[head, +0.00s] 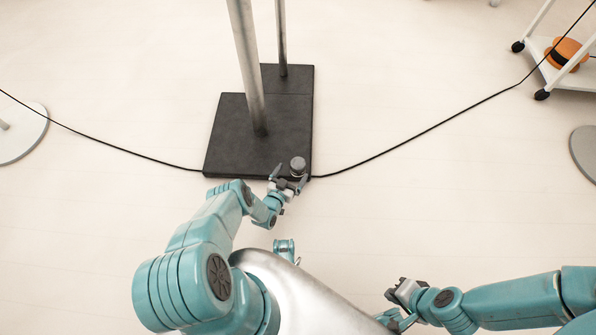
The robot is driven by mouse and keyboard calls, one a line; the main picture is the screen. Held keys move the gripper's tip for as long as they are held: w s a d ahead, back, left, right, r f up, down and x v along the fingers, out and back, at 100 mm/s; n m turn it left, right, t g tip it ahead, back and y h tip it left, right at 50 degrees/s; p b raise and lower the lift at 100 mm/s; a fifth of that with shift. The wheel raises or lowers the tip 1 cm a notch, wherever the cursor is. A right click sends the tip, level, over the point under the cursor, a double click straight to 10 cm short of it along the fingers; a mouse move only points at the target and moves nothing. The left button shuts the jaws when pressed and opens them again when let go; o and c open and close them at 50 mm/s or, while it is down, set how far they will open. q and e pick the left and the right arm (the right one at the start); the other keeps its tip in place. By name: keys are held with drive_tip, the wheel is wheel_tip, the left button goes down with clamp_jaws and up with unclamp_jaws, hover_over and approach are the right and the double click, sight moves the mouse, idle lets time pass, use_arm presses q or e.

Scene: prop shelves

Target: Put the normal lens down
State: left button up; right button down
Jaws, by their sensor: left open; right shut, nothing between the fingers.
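A small dark grey cylinder, which looks like the normal lens (298,166), appears at the front right corner of a black base plate (228,140). I cannot tell whether it rests on the plate or is slightly above it. My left gripper (289,178) is open at the lens, with its fingers spread to the left and right just in front of it. Whether a finger touches the lens is too small to tell. My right gripper (391,307) is shut and empty at the lower right, well away from the plate.
Two metal poles (246,70) rise from the black base. Black cables run over the pale floor (420,200) to both sides. A white cart (560,75) with an orange reel (566,52) stands at the upper right.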

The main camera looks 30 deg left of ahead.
use_arm(q)
drive_tip(key=b+x, duration=0.1)
drive_tip(key=x, duration=0.2)
drive_tip(key=shift+w, duration=0.1)
drive_tip(key=b+x, duration=0.2)
drive_tip(key=x, duration=0.1)
drive_tip(key=b+x, duration=0.1)
drive_tip(key=shift+w+a+f, duration=0.1)
drive_tip(key=shift+w+f, duration=0.15)
drive_tip(key=shift+f, duration=0.1)
drive_tip(key=shift+w+r, duration=0.1)
drive_tip(key=shift+w, duration=0.15)
drive_tip(key=shift+a+r, duration=0.1)
drive_tip(key=c, duration=1.3)
